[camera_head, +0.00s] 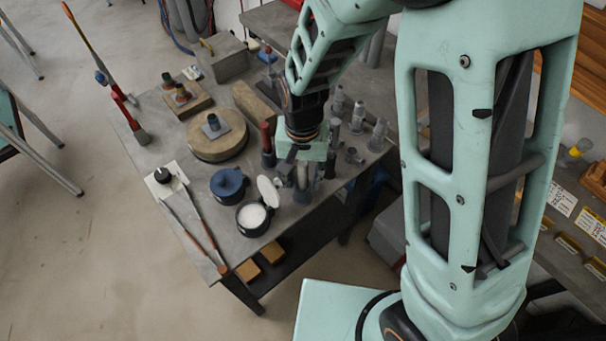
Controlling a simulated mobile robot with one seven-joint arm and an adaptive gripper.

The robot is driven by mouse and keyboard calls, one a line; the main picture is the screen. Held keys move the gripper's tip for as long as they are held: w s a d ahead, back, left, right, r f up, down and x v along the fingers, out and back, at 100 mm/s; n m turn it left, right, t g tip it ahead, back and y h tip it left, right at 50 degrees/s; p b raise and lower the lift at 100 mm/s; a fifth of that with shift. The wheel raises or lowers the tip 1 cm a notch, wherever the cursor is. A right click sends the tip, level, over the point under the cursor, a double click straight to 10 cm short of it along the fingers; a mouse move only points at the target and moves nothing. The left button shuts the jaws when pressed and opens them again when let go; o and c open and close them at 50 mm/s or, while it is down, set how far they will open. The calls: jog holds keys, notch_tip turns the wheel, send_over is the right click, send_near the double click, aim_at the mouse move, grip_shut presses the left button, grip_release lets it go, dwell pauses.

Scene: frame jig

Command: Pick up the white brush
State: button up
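I cannot pick out a white brush for certain in this small view. A small white-and-blue item (192,73) lies at the back left of the grey worktable (228,262); its shape is too small to tell. My gripper (303,183) points down over the right part of the table, among the standing tools, to the right of the white lid. Its fingers are small and partly merge with the things behind them, so I cannot tell whether they are open or hold anything. My arm hides part of the table's back right.
A black pot with white contents (252,216), its white lid (269,191) and a blue-lidded pot (228,183) stand near the front. A round wooden block (216,137) is mid-table. Several grey fittings (357,118) stand at right. Long tongs (200,228) reach the front edge.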

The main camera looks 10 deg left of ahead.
aim_at(303, 163)
grip_shut()
jog(key=shift+r, duration=0.15)
notch_tip(303, 163, up, 10)
jog(key=shift+f, duration=0.1)
dwell(0.6)
